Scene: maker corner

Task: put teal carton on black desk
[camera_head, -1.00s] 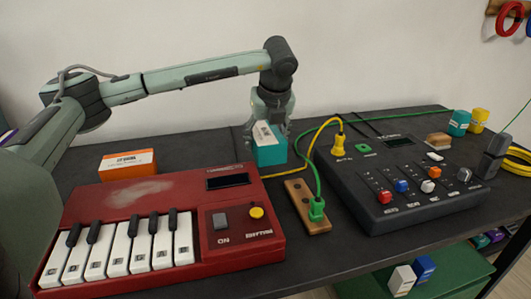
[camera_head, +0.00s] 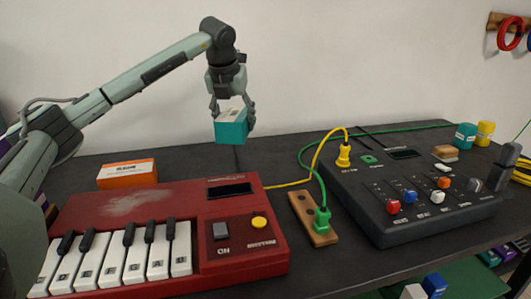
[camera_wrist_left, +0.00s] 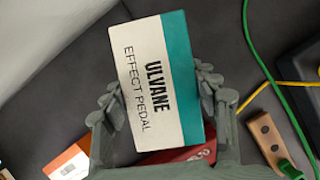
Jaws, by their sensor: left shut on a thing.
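The teal carton (camera_head: 231,127) has a white label face that reads "ULVANE EFFECT PEDAL" in the left wrist view (camera_wrist_left: 146,85). My left gripper (camera_head: 231,108) is shut on it, with a finger on each side, and holds it in the air above the back of the black desk (camera_head: 290,243). In the head view the carton hangs behind the red keyboard, clear of the desk surface. My right gripper is in neither view.
The red keyboard (camera_head: 120,198) fills the front left, with an orange box (camera_head: 127,174) behind it. A dark mixer (camera_head: 400,227) stands right. A wooden strip (camera_head: 303,211) with a green plug, and green and yellow cables (camera_head: 285,184), lie between. Desk between orange box and cables is bare.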

